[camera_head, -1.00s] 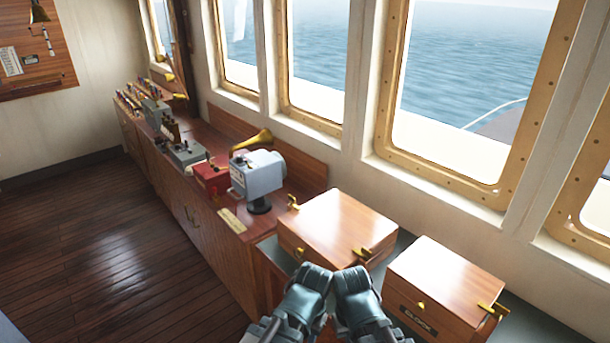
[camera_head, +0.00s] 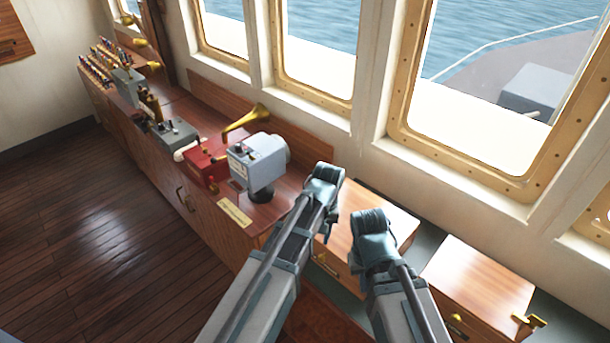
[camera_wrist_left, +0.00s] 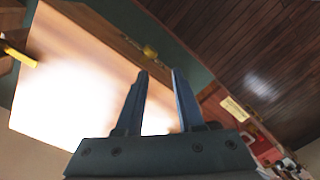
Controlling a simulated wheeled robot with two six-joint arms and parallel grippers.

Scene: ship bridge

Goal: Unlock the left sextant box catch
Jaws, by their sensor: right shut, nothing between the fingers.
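The left sextant box (camera_head: 397,222) is a closed wooden box on the counter, partly covered by my arms. Its left catch is not visible in the head view, where my left gripper (camera_head: 328,174) is over that end. My right gripper (camera_head: 369,218) is shut and empty, over the lid. In the left wrist view, the bright lid (camera_wrist_left: 65,85) lies under my left gripper (camera_wrist_left: 160,72), whose fingers are apart with nothing between them. A brass knob (camera_wrist_left: 150,52) is on the box front, and a brass catch (camera_wrist_left: 18,55) is at the view's left edge.
A second wooden box (camera_head: 480,275) with a brass catch (camera_head: 528,320) stands to the right. A grey instrument (camera_head: 258,165), a brass horn (camera_head: 245,120) and a red box (camera_head: 205,165) stand on the counter to the left. Windows line the back.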

